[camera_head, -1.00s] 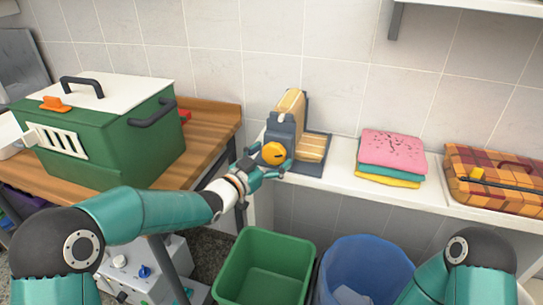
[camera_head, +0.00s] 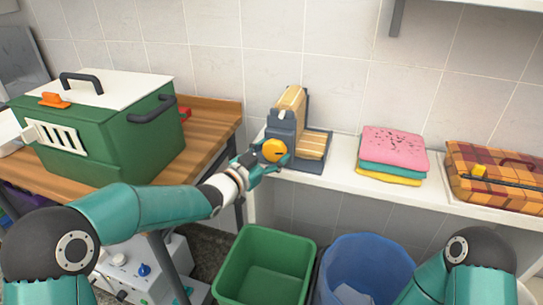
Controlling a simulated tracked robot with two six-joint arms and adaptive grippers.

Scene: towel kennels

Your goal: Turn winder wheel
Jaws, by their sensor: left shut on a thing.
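The winder wheel (camera_head: 274,150) is a round yellow-orange disc with a small dark mark on its face. It sits on the front of the grey winder (camera_head: 281,131), which stands on the white shelf and carries a striped tan cloth (camera_head: 291,101). My left gripper (camera_head: 278,160) comes in from the left and is shut on the wheel at its lower side. Its fingers partly cover the wheel's edge. My right arm (camera_head: 462,278) shows at the lower right, but its gripper is outside the view.
A green kennel box (camera_head: 104,133) stands on the wooden table at left. Folded towels (camera_head: 393,153) and a plaid case (camera_head: 498,178) lie on the shelf at right. A green bin (camera_head: 265,268) and a blue bin (camera_head: 366,270) stand below.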

